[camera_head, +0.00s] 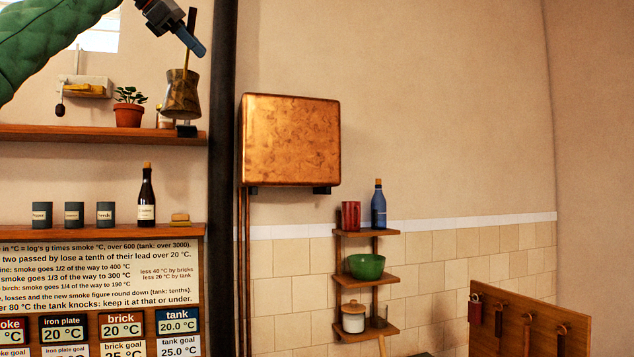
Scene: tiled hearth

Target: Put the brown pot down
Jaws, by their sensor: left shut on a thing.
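The brown pot (181,97) is a metallic pot with a long upright handle, at the upper left. My left gripper (192,42) comes in from the top left on a green arm and is shut on the pot's handle. The pot is upright, in front of the right end of the upper wooden shelf (80,132). Its base appears a little above the shelf's edge; I cannot tell whether it touches anything. My right gripper is not in view.
A potted plant (129,108) stands just left of the pot, with a small jar (165,120) partly hidden behind it. A dark vertical pipe (222,180) is close on the right. A copper tank (291,140) hangs beyond it. The upper shelf's left part looks clear.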

